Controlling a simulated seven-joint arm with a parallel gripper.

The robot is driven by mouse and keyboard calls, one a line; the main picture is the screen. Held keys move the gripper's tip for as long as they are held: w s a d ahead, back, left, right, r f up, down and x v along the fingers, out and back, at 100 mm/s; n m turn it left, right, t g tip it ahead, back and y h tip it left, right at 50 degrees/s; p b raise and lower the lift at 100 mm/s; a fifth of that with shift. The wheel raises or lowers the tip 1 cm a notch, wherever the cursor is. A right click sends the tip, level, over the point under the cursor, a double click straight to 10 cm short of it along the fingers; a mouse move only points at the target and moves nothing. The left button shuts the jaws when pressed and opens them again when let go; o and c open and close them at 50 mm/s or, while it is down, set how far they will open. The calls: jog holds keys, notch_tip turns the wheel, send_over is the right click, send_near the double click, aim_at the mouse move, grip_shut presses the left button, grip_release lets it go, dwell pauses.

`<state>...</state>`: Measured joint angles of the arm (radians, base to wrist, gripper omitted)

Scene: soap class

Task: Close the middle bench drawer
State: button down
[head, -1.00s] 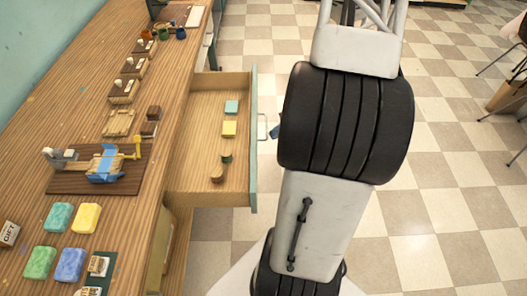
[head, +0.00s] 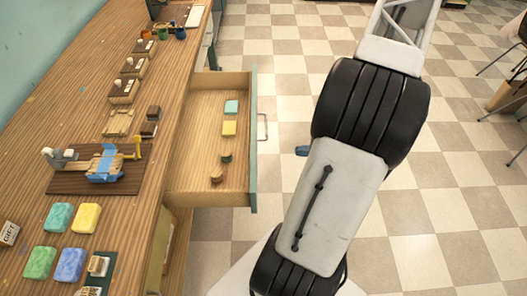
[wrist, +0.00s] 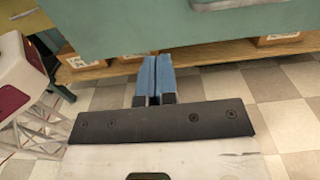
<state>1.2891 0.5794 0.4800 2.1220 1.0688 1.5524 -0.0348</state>
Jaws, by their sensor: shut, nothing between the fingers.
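The open bench drawer (head: 208,190) sticks out to the right from the wooden bench in the head view. Its green front panel (head: 254,175) carries a metal handle (head: 264,127). The panel also fills the top of the wrist view (wrist: 150,25), with part of the handle (wrist: 222,4) at its upper edge. My gripper (wrist: 155,62) has blue fingers, shut and empty, pointing toward the drawer front. In the head view a blue fingertip (head: 302,150) shows to the right of the handle, apart from it. The rest of my gripper is hidden behind my arm.
The bench top (head: 75,110) carries several soap bars and wooden fixtures. A shelf with boxes (wrist: 280,40) lies below the drawer.

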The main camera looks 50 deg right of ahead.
jog(key=shift+w+a, duration=0.1)
jog(key=x, duration=1.3)
jog(key=shift+w+a, duration=0.25)
jog(key=shift+w, duration=0.05)
dwell(0.5)
jog(key=shift+w+a, duration=0.1)
jog(key=shift+a, duration=0.05)
dwell(0.3)
send_over(185, 162)
jog(key=v, duration=0.2)
jog(key=shift+a, duration=0.1)
jog(key=shift+x, duration=0.95)
jog(key=shift+w, duration=0.15)
dwell(0.3)
jog(key=shift+v, duration=7.4)
